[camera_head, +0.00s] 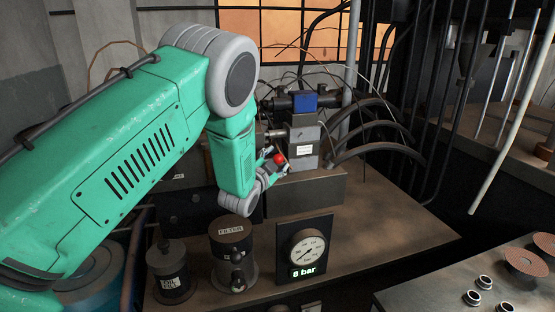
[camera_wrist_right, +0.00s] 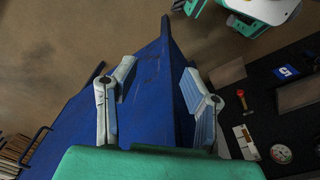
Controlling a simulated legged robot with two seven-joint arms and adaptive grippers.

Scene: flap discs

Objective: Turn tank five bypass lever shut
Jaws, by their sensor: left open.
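A red ball knob (camera_head: 279,158), apparently the end of a lever, shows beside the grey valve block (camera_head: 303,135) in the head view. My left gripper (camera_head: 273,163) is open around or right beside this knob; I cannot tell whether it touches. The lever's shaft is mostly hidden by the gripper. No tank number is readable. In the right wrist view, my right gripper (camera_wrist_right: 158,72) is open and empty above a blue surface (camera_wrist_right: 148,105), far from the valve.
A gauge panel (camera_head: 304,248) reading 8 bar, a filter canister (camera_head: 231,240) and a smaller labelled canister (camera_head: 170,270) stand in front of the valve. Thick hoses (camera_head: 375,150) curve behind it. Flap discs (camera_head: 526,261) lie on the right bench. The brown bench right of the gauge is clear.

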